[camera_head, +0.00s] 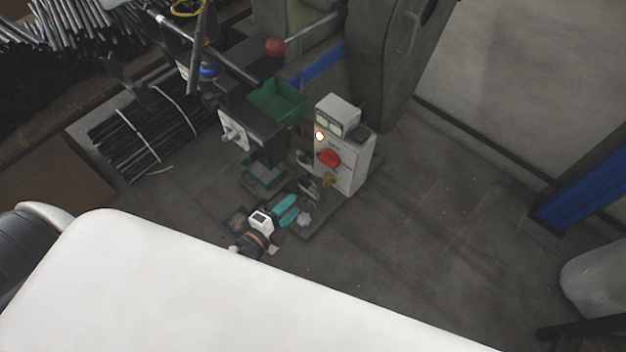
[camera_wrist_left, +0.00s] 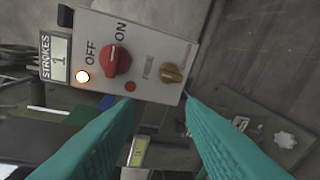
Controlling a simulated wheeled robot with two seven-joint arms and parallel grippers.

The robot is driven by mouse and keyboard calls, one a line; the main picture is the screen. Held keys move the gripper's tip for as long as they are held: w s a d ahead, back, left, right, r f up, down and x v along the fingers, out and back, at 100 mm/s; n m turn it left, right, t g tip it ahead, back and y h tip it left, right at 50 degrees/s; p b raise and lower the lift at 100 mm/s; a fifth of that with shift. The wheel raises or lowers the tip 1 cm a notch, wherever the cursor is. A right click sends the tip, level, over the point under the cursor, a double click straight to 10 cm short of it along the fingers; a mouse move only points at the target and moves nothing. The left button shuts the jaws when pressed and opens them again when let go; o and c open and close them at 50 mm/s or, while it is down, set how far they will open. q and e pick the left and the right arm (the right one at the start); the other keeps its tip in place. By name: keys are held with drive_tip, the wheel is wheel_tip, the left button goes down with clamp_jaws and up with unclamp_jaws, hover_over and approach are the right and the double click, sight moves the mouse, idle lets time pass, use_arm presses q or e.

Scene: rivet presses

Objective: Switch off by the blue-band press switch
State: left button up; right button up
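The press with the blue band (camera_head: 322,65) stands at the top middle of the head view. A pale control box (camera_head: 352,170) stands in front of it, with a red rotary switch (camera_head: 329,158) and a glowing lamp (camera_head: 319,135). In the left wrist view the red switch (camera_wrist_left: 117,60) sits beside the OFF and ON labels; I cannot tell its exact setting. The lamp (camera_wrist_left: 82,76) glows there too. My left gripper (camera_head: 294,208) has teal fingers, spread and empty. It is below the box in the head view, apart from the switch. My right gripper is out of view.
A green bin (camera_head: 277,101) and a dark box with a pale face (camera_head: 250,130) are left of the control box. Floor to the right (camera_head: 440,210) is clear.

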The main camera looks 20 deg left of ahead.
sight(325, 164)
use_arm(q)
wheel_tip(325, 164, up, 6)
drive_tip(key=w+m+t+h, duration=0.1)
drive_tip(key=m+t+h, duration=0.1)
drive_tip(key=m, duration=0.2)
drive_tip(key=x, duration=1.2)
drive_tip(key=shift+s+d+f, duration=0.15)
drive_tip(key=shift+d+f, duration=0.15)
drive_tip(key=shift+d, duration=0.05)
clamp_jaws()
